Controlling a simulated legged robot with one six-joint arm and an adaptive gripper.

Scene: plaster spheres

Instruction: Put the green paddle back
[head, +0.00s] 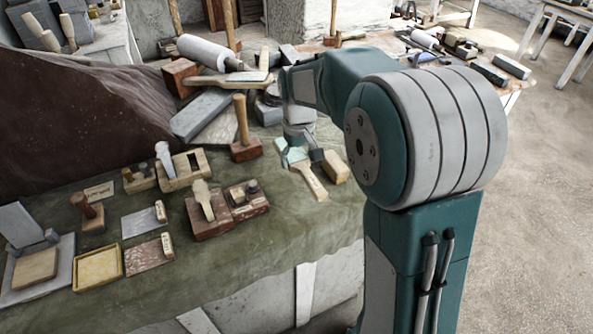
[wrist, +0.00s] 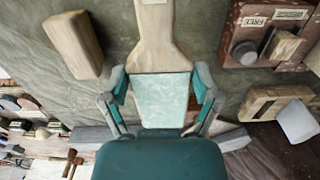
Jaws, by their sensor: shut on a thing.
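The green paddle (head: 313,183) has a pale wooden handle and a mint-green face, which shows clearly in the wrist view (wrist: 160,97). My gripper (head: 299,156) is over the front right part of the cloth-covered table. In the wrist view its fingers (wrist: 160,82) stand on both sides of the green face and are shut on it. The handle points away from the gripper, toward the table's front edge in the head view. I cannot tell whether the paddle touches the cloth.
A tan block (head: 336,167) is close right of the paddle. A mallet in a reddish block (head: 245,149) stands to the left. Wooden blocks and a labelled holder (head: 247,199) are further left.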

